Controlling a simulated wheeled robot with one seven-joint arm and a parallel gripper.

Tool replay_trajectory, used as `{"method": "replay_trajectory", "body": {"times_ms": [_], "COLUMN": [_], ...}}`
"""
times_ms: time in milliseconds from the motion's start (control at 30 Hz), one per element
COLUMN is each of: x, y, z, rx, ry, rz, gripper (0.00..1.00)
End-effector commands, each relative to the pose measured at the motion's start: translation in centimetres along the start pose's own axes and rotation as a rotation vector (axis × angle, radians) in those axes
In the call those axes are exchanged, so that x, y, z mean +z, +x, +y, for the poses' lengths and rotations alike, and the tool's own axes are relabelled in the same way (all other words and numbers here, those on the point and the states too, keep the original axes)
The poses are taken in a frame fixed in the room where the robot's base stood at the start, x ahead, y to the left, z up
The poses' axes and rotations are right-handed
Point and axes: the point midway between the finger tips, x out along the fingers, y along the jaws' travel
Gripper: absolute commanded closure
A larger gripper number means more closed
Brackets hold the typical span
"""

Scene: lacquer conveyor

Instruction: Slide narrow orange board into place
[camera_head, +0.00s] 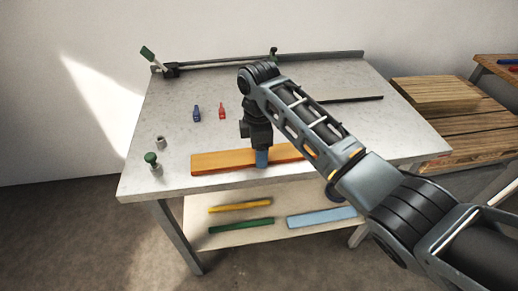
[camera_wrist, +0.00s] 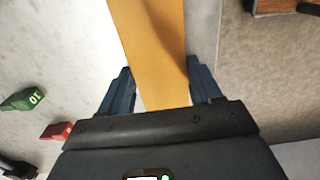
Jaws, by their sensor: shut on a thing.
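The narrow orange board (camera_head: 215,162) lies along the front of the grey worktable (camera_head: 180,95), its long side roughly parallel to the front edge. My gripper (camera_head: 262,158) points down over it with blue fingers. In the wrist view the orange board (camera_wrist: 153,45) runs between the two fingers of my gripper (camera_wrist: 161,80), which are shut on its sides. The middle of the board is partly hidden by my gripper in the head view. I cannot tell whether the board is lifted or touching the tabletop.
A rail with a green-handled clamp (camera_head: 148,53) runs along the back edge. Small blue (camera_head: 196,113) and red (camera_head: 221,112) pieces, a grey cylinder (camera_head: 160,142) and a green-topped piece (camera_head: 151,159) stand left. A dark rod (camera_head: 350,99) lies right. Boards lie on the lower shelf (camera_head: 280,226).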

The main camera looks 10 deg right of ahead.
Motion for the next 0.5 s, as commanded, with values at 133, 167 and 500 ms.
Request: {"method": "replay_trajectory", "body": {"times_ms": [133, 167, 500], "x": [-0.4, -0.6, -3.1], "y": [-0.1, -0.1, 0.0], "z": [0.0, 0.0, 0.1], "rx": [0.001, 0.001, 0.001], "ry": [-0.001, -0.001, 0.004], "rz": [0.0, 0.0, 0.0], "gripper": [0.74, 0.74, 0.74]}}
